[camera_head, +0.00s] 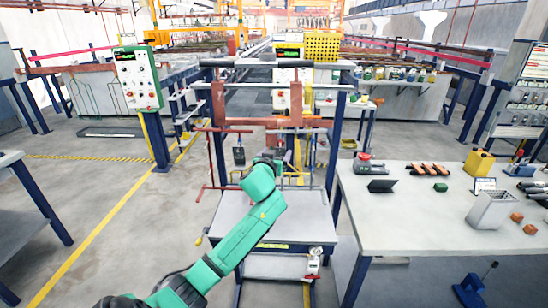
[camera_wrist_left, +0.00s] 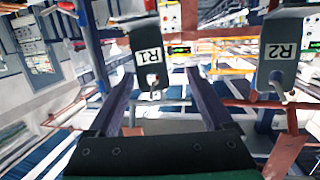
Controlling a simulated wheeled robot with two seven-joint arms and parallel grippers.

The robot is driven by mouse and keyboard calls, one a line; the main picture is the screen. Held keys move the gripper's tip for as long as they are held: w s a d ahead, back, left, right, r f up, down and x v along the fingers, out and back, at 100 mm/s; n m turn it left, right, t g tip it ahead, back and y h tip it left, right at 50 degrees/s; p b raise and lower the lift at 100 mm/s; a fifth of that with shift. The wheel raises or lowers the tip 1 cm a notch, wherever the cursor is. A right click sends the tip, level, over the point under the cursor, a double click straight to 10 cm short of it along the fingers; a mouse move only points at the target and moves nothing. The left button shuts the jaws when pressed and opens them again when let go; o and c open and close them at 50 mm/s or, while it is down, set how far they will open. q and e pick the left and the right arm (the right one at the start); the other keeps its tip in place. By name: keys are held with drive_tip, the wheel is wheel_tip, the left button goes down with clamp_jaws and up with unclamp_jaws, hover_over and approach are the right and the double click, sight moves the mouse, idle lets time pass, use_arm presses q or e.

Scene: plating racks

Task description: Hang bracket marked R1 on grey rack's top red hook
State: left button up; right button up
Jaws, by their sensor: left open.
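The bracket marked R1 (camera_wrist_left: 143,28) is a dark grey plate with a white label and a hole low in the wrist picture, where a small hook shows. It lies beyond and between the two fingers of my left gripper (camera_wrist_left: 160,76), which is open; contact cannot be told. In the head view my left gripper (camera_head: 270,161) is at the rack frame above the grey table and covers R1. A second bracket, marked R2 (camera_wrist_left: 287,32), hangs to the right in the wrist view. I cannot single out the grey rack's top red hook. My right gripper is not in view.
A grey table (camera_head: 230,225) stands below my arm. A dark bracket (camera_head: 238,155) hangs left of my gripper, its label unreadable. Reddish-brown bars (camera_head: 260,122) cross the frame. A white worktable (camera_head: 400,220) with tools stands right; a control box (camera_head: 138,78) stands left.

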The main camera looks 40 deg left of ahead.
use_arm(q)
drive_tip(key=b+v, duration=0.4)
drive_tip(key=v, duration=1.1)
drive_tip(key=s+d+f+m+g+h, duration=0.2)
drive_tip(key=s+d+f+g, duration=0.15)
drive_tip(key=f, duration=0.65)
drive_tip(key=s+d+f+m+g+h, duration=0.2)
drive_tip(key=d+f, duration=0.2)
drive_tip(key=f, duration=0.6)
drive_tip(key=s+d+f+m+g+h, duration=0.35)
drive_tip(key=s+d+f+g, duration=0.25)
drive_tip(key=s+d+f, duration=0.5)
wheel_tip(320, 180, down, 19)
drive_tip(key=s+a, duration=0.2)
drive_tip(key=s+a+f+g, duration=0.2)
drive_tip(key=s+a+f, duration=0.1)
drive_tip(key=s+f, duration=1.4)
drive_tip(key=shift+s+f, duration=0.25)
drive_tip(key=shift+f, duration=0.05)
